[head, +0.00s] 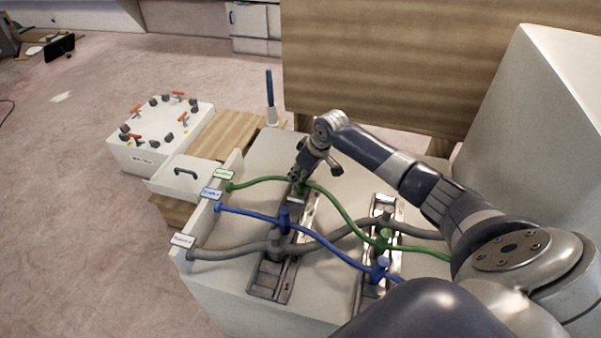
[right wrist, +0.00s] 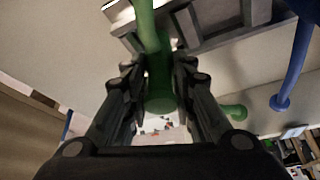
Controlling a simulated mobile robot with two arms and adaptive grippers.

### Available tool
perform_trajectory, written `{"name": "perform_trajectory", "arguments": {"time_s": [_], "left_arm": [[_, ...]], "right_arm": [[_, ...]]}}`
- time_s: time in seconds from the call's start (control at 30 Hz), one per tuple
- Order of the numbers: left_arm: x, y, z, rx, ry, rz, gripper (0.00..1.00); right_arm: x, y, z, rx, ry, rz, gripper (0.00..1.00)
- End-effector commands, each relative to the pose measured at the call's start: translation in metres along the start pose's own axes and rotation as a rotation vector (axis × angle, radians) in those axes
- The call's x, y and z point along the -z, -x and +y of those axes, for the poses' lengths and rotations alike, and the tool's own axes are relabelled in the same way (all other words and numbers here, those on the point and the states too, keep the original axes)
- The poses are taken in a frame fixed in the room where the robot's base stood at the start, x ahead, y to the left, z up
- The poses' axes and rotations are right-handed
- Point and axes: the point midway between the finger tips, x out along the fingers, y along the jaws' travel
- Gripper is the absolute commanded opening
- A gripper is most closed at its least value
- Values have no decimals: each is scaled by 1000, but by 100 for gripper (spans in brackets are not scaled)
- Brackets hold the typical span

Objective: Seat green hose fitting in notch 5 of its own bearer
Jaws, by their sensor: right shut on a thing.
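My right gripper (head: 297,177) is at the far end of the left slotted bearer (head: 268,284), over or at it. In the right wrist view its fingers (right wrist: 160,88) are shut on a green hose fitting (right wrist: 160,98). The green hose (head: 345,212) runs from its port at the left, through the grip, to another green fitting (head: 383,241) at the right bearer (head: 396,214). I cannot tell whether the held fitting touches a notch; the fingers cover it and notch numbers are unreadable. My left gripper is not in view.
A blue hose (head: 325,243) and a grey hose (head: 230,251) cross both bearers, with blue (head: 284,220) and grey (head: 275,243) fittings close to my gripper. A white box with valves (head: 165,125) stands at the left. A wooden panel (head: 440,60) rises behind.

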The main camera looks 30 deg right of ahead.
Motion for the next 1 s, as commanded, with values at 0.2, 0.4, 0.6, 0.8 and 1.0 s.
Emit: {"name": "perform_trajectory", "arguments": {"time_s": [0.2,0.4,0.6,0.8,1.0], "left_arm": [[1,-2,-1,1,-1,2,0],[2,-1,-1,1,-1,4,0],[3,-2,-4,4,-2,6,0],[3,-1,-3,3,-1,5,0],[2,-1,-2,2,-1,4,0]], "right_arm": [[-1,-3,0,0,0,1,29],[-1,-3,0,0,0,1,48],[-2,-3,0,0,0,0,48],[-1,12,1,-2,1,2,48],[-1,53,1,-3,3,2,48]]}}
